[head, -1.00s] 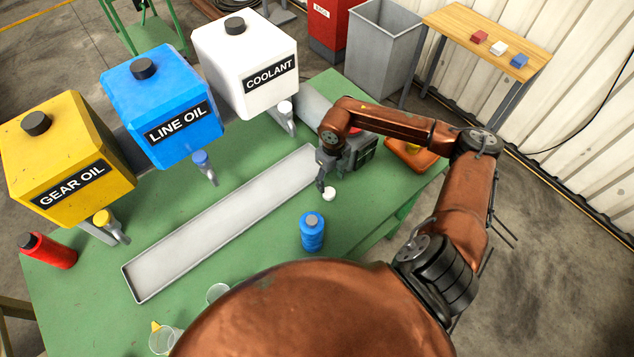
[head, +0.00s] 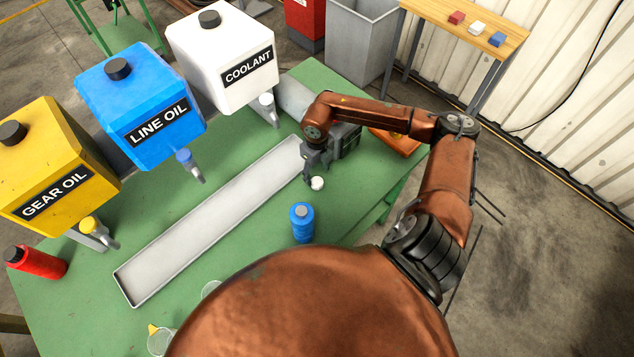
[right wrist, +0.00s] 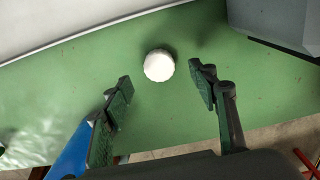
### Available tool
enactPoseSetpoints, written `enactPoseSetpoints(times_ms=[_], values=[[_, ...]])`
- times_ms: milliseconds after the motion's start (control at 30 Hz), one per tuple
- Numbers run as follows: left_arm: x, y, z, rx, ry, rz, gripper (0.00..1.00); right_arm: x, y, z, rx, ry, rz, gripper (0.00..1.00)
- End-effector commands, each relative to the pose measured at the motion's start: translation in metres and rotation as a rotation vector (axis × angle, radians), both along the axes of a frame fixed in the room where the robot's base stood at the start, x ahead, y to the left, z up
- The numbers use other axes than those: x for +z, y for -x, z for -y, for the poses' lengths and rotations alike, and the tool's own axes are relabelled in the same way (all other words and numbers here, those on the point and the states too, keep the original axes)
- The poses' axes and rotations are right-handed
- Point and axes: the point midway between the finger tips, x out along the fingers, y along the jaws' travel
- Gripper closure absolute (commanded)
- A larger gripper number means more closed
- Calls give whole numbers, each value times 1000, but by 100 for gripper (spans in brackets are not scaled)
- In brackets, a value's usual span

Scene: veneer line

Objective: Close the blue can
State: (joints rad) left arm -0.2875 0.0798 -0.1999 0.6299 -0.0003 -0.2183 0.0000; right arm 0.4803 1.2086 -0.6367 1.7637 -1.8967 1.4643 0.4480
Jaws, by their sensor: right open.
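The blue can (head: 302,224) stands upright on the green table, with a small grey top; part of its blue side shows at the lower left of the right wrist view (right wrist: 70,154). A round white cap (head: 317,183) lies on the table behind the can, apart from it. My right gripper (head: 311,176) is open and points down close to the cap. In the right wrist view the cap (right wrist: 159,65) lies just ahead of the gap between the open fingertips (right wrist: 162,83), touching neither. My left gripper is out of view.
A long metal tray (head: 210,222) lies left of the can. Yellow, blue (head: 141,105) and white tanks with taps stand behind it. A red can (head: 37,262) is at the left, clear cups (head: 160,341) are at the front. A grey machine (head: 345,140) sits beside the right gripper.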

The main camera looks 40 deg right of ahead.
Motion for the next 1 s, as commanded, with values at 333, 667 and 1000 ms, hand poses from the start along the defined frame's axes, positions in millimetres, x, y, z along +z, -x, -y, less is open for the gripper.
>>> enactPoseSetpoints(times_ms=[333,667,1000], values=[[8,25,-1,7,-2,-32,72,-33,3,-2,0,-2,-3,46],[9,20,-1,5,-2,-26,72,-52,2,-1,0,0,0,46],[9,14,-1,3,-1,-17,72,-52,1,-1,0,0,0,59]])
